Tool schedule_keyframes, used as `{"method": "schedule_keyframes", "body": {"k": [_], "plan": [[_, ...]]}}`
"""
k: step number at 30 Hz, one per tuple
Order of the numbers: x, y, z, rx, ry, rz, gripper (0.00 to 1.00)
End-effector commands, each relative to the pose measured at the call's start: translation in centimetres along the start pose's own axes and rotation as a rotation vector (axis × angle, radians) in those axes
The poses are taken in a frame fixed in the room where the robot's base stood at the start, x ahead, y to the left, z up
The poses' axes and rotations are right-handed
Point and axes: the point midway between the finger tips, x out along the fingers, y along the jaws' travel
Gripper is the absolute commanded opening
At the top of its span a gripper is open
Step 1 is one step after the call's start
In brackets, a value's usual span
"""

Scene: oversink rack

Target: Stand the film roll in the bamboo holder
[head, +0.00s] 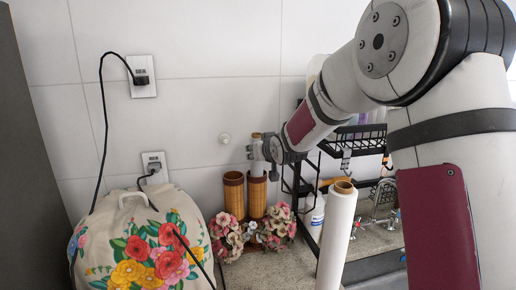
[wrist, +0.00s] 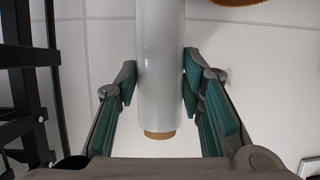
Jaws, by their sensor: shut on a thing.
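The film roll is a whitish roll with a brown core end (wrist: 160,80). My gripper (wrist: 160,85) is shut on its sides in the wrist view. In the head view my gripper (head: 266,150) is at the wall side of the counter, and the roll (head: 256,157) is upright above the bamboo holder's right tube. The bamboo holder (head: 233,196) has two brown tubes side by side, and a tube rim (wrist: 240,2) shows at the top edge of the wrist view. Whether the roll's lower end is inside the right tube I cannot tell.
Pink and white flowers (head: 228,236) stand before the holder. A flowered cover (head: 150,245) is at the left. A black rack (head: 355,140) is just right of my gripper. Another tall white roll (head: 338,235) stands nearer, at the sink side.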

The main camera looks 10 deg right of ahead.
Motion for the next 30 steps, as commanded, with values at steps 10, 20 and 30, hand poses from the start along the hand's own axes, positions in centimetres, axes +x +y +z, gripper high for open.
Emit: {"method": "schedule_keyframes", "body": {"k": [10,20,30], "plan": [[1.0,0.0,2.0,0.001,0.001,0.0,0.04],[1.6,0.0,3.6,0.0,0.001,0.0,0.04],[1.7,0.0,4.0,0.0,0.002,0.0,0.04]]}}
